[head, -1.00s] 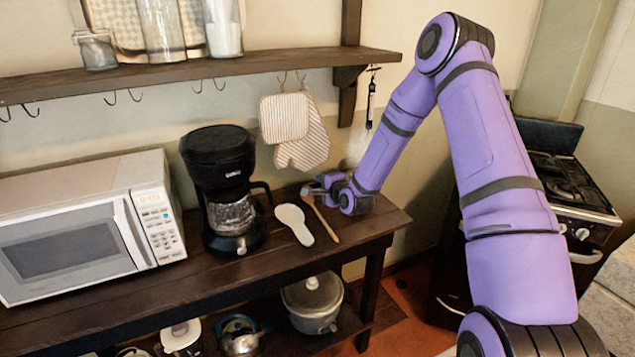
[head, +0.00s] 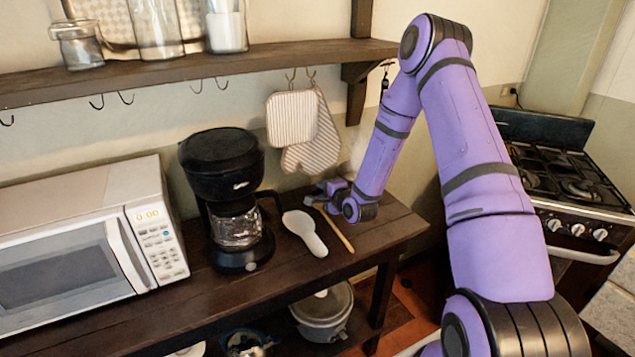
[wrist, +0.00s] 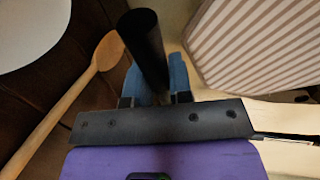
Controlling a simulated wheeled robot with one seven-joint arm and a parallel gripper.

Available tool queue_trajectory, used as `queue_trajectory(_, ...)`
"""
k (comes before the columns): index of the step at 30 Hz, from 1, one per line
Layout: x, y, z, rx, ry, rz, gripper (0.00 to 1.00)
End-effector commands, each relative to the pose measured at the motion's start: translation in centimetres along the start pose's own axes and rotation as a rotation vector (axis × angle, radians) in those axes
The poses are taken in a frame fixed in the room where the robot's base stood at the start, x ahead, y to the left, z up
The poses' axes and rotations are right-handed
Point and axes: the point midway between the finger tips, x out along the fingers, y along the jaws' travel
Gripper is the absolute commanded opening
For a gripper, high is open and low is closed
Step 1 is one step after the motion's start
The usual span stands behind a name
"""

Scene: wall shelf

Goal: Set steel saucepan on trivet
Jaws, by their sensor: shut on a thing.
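My gripper (head: 322,193) is at the back right of the wooden counter, near the wall. In the wrist view its blue fingers (wrist: 156,82) are shut on a black cylindrical rod (wrist: 143,38), which looks like a handle. What the rod belongs to cannot be told, and I see no pan body on it. Neither a steel saucepan nor a trivet can be made out clearly in either view.
A wooden spoon (head: 338,230) and a white spoon rest (head: 304,231) lie beside my gripper. A coffee maker (head: 225,190) and microwave (head: 90,235) stand to the left. Striped cloths (head: 292,118) hang behind. A pot (head: 322,313) sits on the lower shelf; a stove (head: 565,185) stands right.

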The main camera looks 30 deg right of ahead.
Motion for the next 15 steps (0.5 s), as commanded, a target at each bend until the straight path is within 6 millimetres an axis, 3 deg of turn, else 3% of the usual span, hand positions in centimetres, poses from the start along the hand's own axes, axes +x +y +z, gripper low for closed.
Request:
queue_trajectory(13, 0.00, 0.21, -0.15, -0.005, 0.001, -0.008, 0.00)
queue_trajectory(14, -0.05, 0.41, -0.13, -0.001, 0.001, -0.002, 0.25)
queue_trajectory(15, -0.06, 0.39, -0.13, -0.001, 0.001, -0.002, 0.34)
